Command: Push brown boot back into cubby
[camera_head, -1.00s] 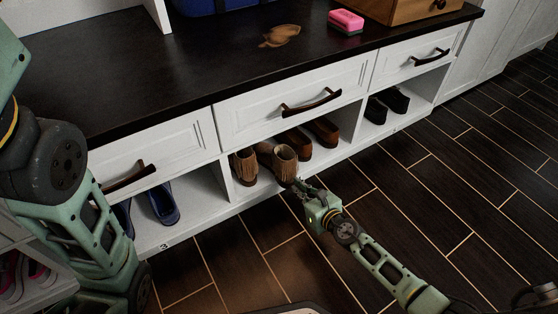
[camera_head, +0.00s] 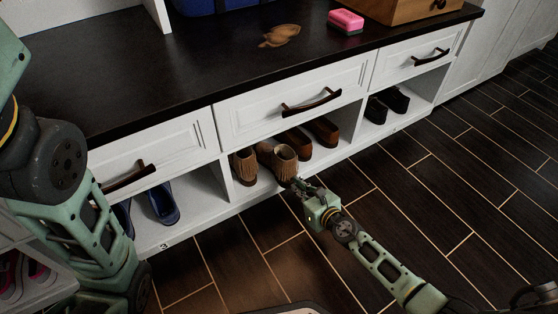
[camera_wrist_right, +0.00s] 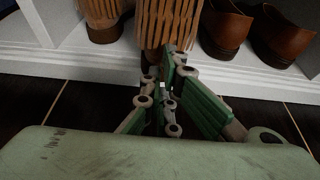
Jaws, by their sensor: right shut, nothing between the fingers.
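A brown fringed boot (camera_head: 285,163) stands upright at the front of the middle cubby (camera_head: 256,190), a little nearer the edge than the other fringed boot (camera_head: 243,166) to its left. My right gripper (camera_head: 299,184) is shut and empty, with its tips right at the front of the boot's lower part. In the right wrist view the boot (camera_wrist_right: 168,25) rises just beyond the shut fingers (camera_wrist_right: 165,72), which hide part of its base. I cannot tell whether they touch. Only my left arm's links show at the left; its gripper is out of view.
Brown shoes (camera_head: 322,131) stand right of the boots in the same cubby. Blue shoes (camera_head: 163,203) are in the left cubby and black shoes (camera_head: 388,104) in the right one. Drawers with dark handles (camera_head: 311,102) sit above. The wood floor (camera_head: 430,190) in front is clear.

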